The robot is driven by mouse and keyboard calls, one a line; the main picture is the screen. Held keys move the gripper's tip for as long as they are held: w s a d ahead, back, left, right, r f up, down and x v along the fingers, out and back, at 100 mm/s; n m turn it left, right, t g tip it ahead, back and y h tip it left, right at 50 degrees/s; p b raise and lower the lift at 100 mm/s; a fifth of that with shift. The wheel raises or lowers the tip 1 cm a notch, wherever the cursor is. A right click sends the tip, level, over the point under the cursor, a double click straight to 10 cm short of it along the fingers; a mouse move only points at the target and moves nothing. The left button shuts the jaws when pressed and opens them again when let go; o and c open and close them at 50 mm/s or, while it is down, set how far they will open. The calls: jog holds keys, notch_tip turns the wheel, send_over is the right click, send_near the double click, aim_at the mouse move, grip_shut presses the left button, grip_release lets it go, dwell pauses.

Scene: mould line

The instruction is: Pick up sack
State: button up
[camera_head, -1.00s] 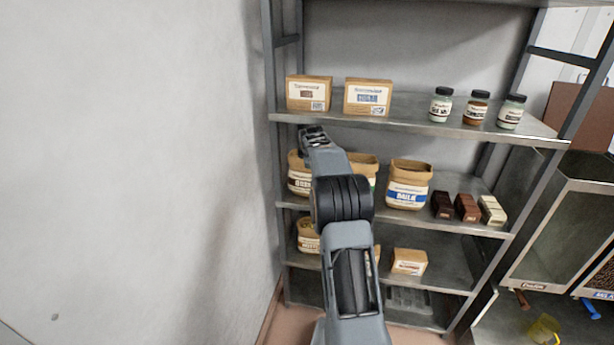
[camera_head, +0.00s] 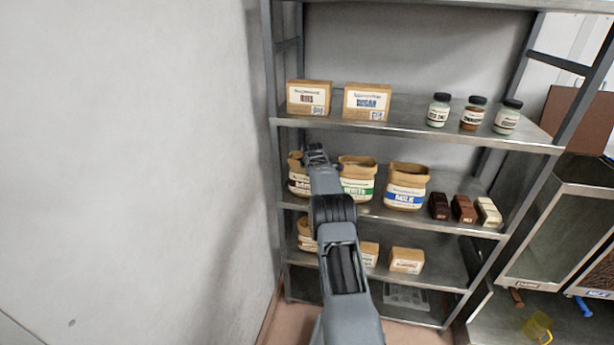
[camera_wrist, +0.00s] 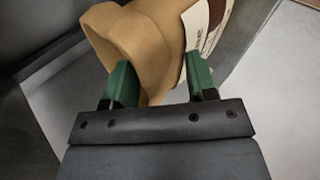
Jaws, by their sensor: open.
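Three open brown paper sacks stand on the middle shelf in the head view: a dark-labelled sack (camera_head: 296,178) at the left, a green-labelled WHITE sack (camera_head: 358,182) and a blue-labelled MILK sack (camera_head: 406,188). My gripper (camera_head: 317,152) is at the dark-labelled sack's upper right, and my arm hides part of that sack. In the wrist view, my gripper (camera_wrist: 160,80) is open, with its green fingers spread close in front of a brown sack (camera_wrist: 150,45) with a white and brown label. I cannot tell whether the fingers touch it.
The shelf above holds two boxes (camera_head: 309,98) and three jars (camera_head: 472,114). Chocolate bars (camera_head: 463,209) lie right of the sacks. Smaller packages (camera_head: 406,261) stand on the shelf below. A rack post (camera_head: 272,130) and a wall (camera_head: 130,150) are close on the left.

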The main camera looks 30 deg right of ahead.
jog(key=shift+w+d+f, duration=0.15)
jog(key=shift+w+f, duration=0.1)
jog(key=shift+f, duration=0.15)
jog(key=shift+c, duration=0.2)
jog(key=shift+s, duration=0.1)
grip_shut()
jog(key=shift+f, duration=0.1)
jog(key=shift+r, duration=0.25)
jog(key=shift+w, duration=0.2)
dwell(0.4)
